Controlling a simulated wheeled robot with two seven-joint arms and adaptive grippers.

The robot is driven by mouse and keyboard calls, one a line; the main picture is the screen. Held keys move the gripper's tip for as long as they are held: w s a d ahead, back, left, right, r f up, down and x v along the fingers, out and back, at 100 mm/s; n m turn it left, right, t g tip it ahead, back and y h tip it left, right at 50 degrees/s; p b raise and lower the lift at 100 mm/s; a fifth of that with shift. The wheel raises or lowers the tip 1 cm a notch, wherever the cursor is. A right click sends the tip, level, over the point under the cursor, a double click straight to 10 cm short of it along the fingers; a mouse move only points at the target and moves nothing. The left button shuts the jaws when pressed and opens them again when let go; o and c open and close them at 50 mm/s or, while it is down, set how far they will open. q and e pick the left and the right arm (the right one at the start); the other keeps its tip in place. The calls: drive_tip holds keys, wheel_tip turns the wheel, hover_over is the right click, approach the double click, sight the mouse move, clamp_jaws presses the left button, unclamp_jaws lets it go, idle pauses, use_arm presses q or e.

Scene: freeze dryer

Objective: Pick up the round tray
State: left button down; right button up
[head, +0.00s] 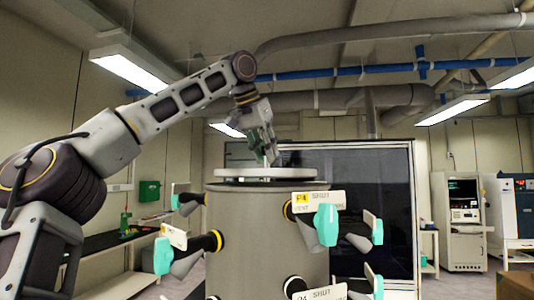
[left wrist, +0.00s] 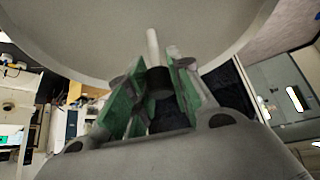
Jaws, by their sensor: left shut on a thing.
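The round tray (head: 240,173) is a flat pale disc at the top of the grey cylindrical chamber (head: 265,230) in the head view. It looks level; whether it rests there or sits slightly raised I cannot tell. In the left wrist view the tray's pale round face (left wrist: 90,35) fills the top of the picture, with a light rod at its middle. My left gripper (head: 271,158) comes down from above onto the tray's centre. Its green-padded fingers (left wrist: 155,82) are shut around the dark part at the rod's end. My right gripper is not in view.
Several valves with turquoise handles (head: 327,225) and labels stick out around the chamber. A large dark panel (head: 365,200) stands behind it. A dark bench (head: 100,240) runs along the left wall, and lab cabinets (head: 465,222) stand at the right.

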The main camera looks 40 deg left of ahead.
use_arm(q)
drive_tip(key=shift+s+d, duration=0.1)
drive_tip(key=shift+s, duration=0.3)
drive_tip(key=shift+s, duration=0.25)
drive_tip(key=shift+s+d+b, duration=0.15)
drive_tip(key=shift+s+b, duration=0.05)
drive_tip(key=shift+s, duration=0.9)
drive_tip(key=shift+s+d+b, duration=0.2)
drive_tip(key=shift+s, duration=0.85)
drive_tip(key=shift+s+d+b, duration=0.15)
drive_tip(key=shift+s+b, duration=0.05)
drive_tip(key=shift+s, duration=0.9)
drive_tip(key=s+d, duration=0.1)
drive_tip(key=s, duration=0.7)
drive_tip(key=shift+s+d+b, duration=0.15)
drive_tip(key=shift+s+b, duration=0.05)
drive_tip(key=shift+b, duration=0.1)
idle(0.7)
